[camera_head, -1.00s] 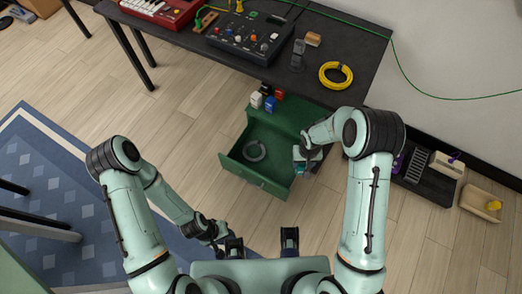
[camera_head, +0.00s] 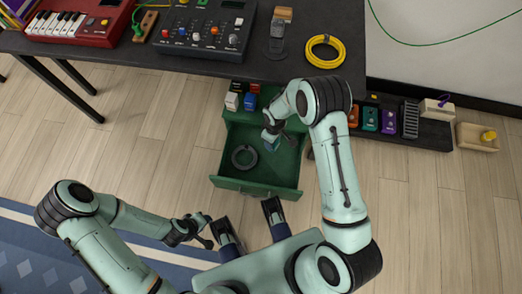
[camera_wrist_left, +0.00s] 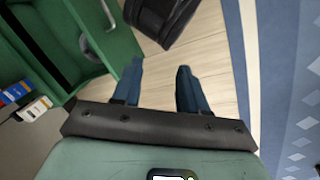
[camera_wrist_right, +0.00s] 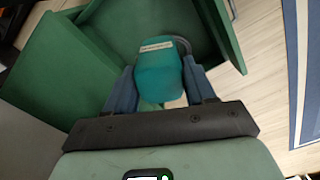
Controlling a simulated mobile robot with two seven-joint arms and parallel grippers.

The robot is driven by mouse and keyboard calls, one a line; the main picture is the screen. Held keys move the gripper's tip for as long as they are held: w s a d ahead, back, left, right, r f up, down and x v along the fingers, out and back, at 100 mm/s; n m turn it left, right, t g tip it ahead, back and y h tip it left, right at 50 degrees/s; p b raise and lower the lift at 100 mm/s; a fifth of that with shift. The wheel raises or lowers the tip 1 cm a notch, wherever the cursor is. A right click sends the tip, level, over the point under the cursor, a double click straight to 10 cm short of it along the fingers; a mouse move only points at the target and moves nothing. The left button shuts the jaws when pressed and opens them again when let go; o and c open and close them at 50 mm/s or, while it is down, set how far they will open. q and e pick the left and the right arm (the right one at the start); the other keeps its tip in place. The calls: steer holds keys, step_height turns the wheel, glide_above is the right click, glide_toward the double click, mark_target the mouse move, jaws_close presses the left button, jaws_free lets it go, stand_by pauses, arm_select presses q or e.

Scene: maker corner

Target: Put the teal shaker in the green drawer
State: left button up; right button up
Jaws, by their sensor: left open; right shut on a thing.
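The green drawer (camera_head: 285,180) is pulled out beneath the dark table. A dark ring (camera_head: 244,157) lies on its floor. My right gripper (camera_head: 271,138) is shut on the teal shaker (camera_wrist_right: 160,75), which has a pale label strip. In the head view the shaker (camera_head: 271,146) is over the right back part of the drawer; its exact height is hard to tell. The right wrist view shows the drawer interior behind it. My left gripper (camera_wrist_left: 158,85) is open and empty, outside the drawer, near the drawer front (camera_wrist_left: 118,48) in the left wrist view.
Small white, blue and red boxes (camera_head: 241,96) stand on the green cabinet behind the drawer. The table above carries a mixer (camera_head: 205,30), a red keyboard and a yellow cable coil (camera_head: 325,50). A low dark shelf (camera_head: 425,135) stands to the right. The front floor is clear.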

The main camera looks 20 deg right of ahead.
arm_select(q)
steer(key=w+a+f+t+b, duration=0.2)
steer(key=w+f+b, duration=0.3)
steer(key=f+b, duration=0.3)
arm_select(e)
steer(key=shift+w+d+f+n+b, duration=0.35)
steer(key=shift+f+n+b, duration=0.55)
steer(key=shift+f, duration=4.4)
steer(key=shift+w+d+f+n+b, duration=0.2)
steer(key=shift+d+f+n+b, duration=0.45)
steer(key=shift+f, duration=4.7)
steer(key=shift+w+d+f+n+b, duration=0.25)
steer(key=shift+f+n+b, duration=0.8)
steer(key=shift+f, duration=4.25)
arm_select(q)
steer(key=s+a+f+n+g, duration=0.1)
steer(key=s+a+f+g, duration=0.1)
steer(key=s+f+g, duration=0.3)
steer(key=s+f, duration=0.4)
steer(key=s, duration=0.2)
steer(key=shift+s+f, duration=0.4)
arm_select(e)
steer(key=o, duration=1.1)
steer(key=shift+f, duration=0.1)
